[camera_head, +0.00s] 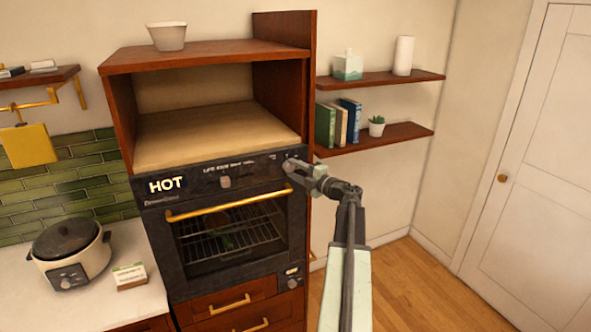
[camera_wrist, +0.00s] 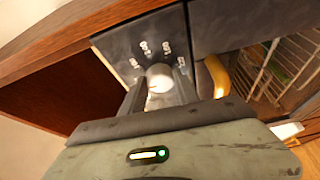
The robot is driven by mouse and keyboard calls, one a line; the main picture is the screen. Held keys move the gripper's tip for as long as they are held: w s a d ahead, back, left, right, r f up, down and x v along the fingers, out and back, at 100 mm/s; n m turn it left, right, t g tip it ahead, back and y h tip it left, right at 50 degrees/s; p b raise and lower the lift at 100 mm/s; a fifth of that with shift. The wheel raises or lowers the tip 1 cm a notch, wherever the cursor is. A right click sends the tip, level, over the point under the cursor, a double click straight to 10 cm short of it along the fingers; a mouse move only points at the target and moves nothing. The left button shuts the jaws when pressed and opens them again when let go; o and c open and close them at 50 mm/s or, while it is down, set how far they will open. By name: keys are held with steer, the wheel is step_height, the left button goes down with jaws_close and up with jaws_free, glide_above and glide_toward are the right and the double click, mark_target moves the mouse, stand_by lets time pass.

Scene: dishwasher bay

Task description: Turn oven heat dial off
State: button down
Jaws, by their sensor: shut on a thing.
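The black oven (camera_head: 165,225) is built into a wooden cabinet, with a "HOT" sign lit at the left of its control panel. My gripper (camera_head: 292,165) reaches the right end of that panel and hides the dial there in the head view. In the wrist view, my gripper (camera_wrist: 160,85) is shut on a round pale dial (camera_wrist: 159,76), with one finger on each side. Small white markings stand around the dial on the dark panel (camera_wrist: 140,45). The dial's pointer direction cannot be told. Another knob (camera_head: 225,182) sits mid-panel.
The oven door is shut, with a gold handle (camera_head: 225,204) just below the panel. A lower knob (camera_head: 292,283) sits beside the door's bottom right. Wall shelves (camera_head: 400,137) stand right of the cabinet. The floor (camera_head: 410,285) at right is clear.

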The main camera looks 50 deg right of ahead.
steer(key=c, duration=0.9)
jaws_free()
steer(key=s, duration=0.7)
steer(key=shift+s+f, duration=0.15)
steer(key=shift+s, duration=0.25)
